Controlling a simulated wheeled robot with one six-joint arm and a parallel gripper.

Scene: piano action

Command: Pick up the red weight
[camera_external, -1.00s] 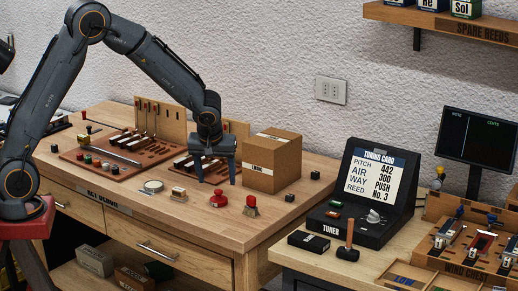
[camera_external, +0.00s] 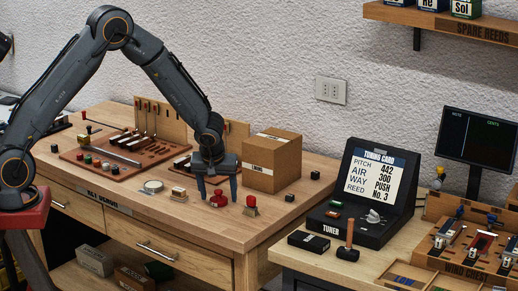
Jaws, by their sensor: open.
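A squat red piece with a knob on top, which looks like the red weight (camera_external: 217,202), stands upright on the wooden bench in the external view. My gripper (camera_external: 218,193) points down over it, open, with one finger to its left and one to its right. The fingers appear apart from it, and the jaws have not closed on anything. I cannot tell the exact depth between the fingertips and the weight.
A red block on a grey base (camera_external: 250,206) stands close to the right finger. A cardboard box (camera_external: 272,178) is behind right. The front bench edge is near.

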